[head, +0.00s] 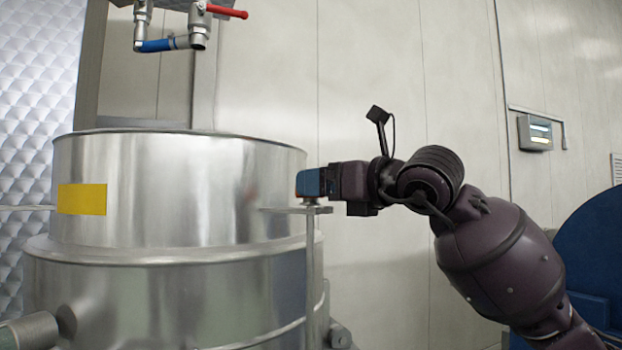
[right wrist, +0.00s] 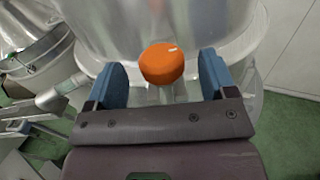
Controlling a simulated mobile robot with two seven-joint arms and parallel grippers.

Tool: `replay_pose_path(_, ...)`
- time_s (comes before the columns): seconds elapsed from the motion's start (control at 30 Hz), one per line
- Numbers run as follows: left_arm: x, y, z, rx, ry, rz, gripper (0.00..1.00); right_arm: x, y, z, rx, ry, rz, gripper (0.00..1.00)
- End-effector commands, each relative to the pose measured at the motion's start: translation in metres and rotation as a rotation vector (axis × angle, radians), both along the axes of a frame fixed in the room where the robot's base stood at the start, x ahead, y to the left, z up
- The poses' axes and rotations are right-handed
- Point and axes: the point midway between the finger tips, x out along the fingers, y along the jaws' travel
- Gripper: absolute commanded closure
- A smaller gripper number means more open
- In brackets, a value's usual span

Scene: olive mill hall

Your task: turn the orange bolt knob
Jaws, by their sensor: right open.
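The orange bolt knob (right wrist: 162,63) shows in the right wrist view, round, with a small white mark on its top near the right edge. My right gripper (right wrist: 163,80) is open, with one blue finger on each side of the knob and a gap on both sides. In the head view my right gripper (head: 312,183) is at the right side of the steel tank (head: 180,190), above a thin upright post (head: 314,270). The gripper hides most of the knob there. My left gripper is not in view.
Pipes with a red-handled valve (head: 226,11) hang above the tank. A yellow label (head: 82,199) is on the tank's front. A small panel (head: 535,132) is on the wall at right. A blue machine part (head: 597,250) stands at the right edge.

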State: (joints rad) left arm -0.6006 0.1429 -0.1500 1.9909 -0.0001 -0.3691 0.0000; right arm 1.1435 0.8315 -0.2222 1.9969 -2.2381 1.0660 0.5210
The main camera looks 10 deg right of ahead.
Motion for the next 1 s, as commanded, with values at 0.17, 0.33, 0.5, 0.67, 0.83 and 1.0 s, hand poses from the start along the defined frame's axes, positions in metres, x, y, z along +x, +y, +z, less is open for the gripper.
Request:
replay_pose_path(0.17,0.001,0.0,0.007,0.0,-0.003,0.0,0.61,0.018,0.013,0.001,0.002,0.001,0.001,0.22)
replay_pose_path(0.33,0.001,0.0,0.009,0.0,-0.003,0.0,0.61,0.026,0.019,0.0,0.0,0.0,0.001,0.22)
replay_pose_path(0.5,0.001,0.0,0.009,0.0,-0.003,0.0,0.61,0.027,0.02,0.0,-0.001,-0.001,0.0,0.22)
replay_pose_path(0.67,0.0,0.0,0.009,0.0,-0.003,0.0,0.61,0.027,0.02,0.0,-0.001,-0.001,0.0,0.25)
replay_pose_path(0.83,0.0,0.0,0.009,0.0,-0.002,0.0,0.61,0.027,0.02,0.0,0.0,0.0,0.001,0.51)
replay_pose_path(1.0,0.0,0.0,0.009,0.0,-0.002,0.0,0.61,0.027,0.02,0.0,0.0,0.0,0.001,0.72)
